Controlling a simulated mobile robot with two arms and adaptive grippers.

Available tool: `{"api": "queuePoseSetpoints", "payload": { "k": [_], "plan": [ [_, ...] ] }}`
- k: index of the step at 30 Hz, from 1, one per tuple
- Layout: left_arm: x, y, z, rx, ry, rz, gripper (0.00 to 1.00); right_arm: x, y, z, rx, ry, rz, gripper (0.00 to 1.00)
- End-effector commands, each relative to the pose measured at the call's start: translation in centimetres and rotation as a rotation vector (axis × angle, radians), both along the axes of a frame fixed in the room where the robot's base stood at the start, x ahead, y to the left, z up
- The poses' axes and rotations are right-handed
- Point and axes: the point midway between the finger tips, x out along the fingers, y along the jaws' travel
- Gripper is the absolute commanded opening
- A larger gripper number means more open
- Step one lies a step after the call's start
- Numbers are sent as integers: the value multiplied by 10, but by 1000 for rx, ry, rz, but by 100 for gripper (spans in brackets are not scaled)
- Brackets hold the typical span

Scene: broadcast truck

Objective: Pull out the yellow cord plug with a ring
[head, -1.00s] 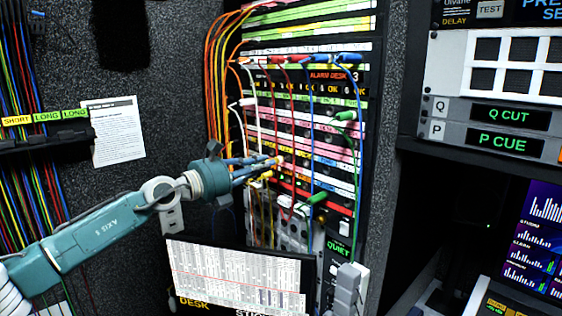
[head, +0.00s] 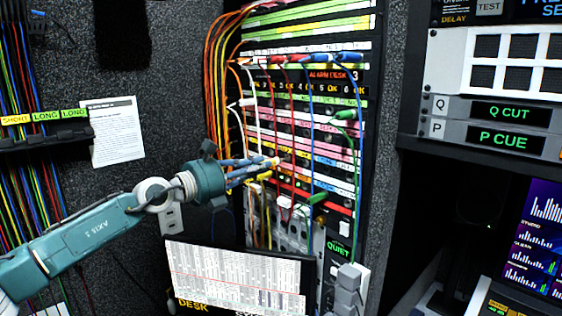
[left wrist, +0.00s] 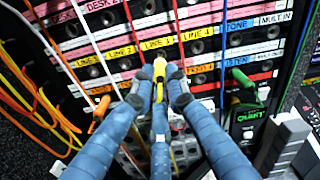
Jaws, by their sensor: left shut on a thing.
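The yellow plug (left wrist: 160,68) is between the blue fingers of my left gripper (left wrist: 159,98) in the left wrist view. The gripper is shut on it, in front of the patch bay's yellow-labelled LINE row. The fingers hide most of the plug, and I cannot tell if its tip is still in a socket. A ring on it is not clear. In the head view my left gripper (head: 268,165) reaches the patch bay from the left. A yellow cord (left wrist: 173,155) hangs below the fingers in the left wrist view. My right gripper is not in view.
Red, white, blue and green cords hang across the patch bay (head: 330,165) around the fingers. A green plug (left wrist: 243,80) is to the right and an orange plug (left wrist: 100,112) to the left. A monitor (head: 240,275) stands below my left arm.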

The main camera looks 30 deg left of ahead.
Motion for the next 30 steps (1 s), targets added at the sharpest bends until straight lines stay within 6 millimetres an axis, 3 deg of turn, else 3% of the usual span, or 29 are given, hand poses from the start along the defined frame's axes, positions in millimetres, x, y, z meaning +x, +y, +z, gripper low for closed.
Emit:
{"api": "queuePoseSetpoints", "payload": {
  "k": [10,30],
  "plan": [
    [-1,1,0,0,-1,0,0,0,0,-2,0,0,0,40],
    [-25,9,-2,0,0,0,0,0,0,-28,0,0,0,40]
  ]
}}
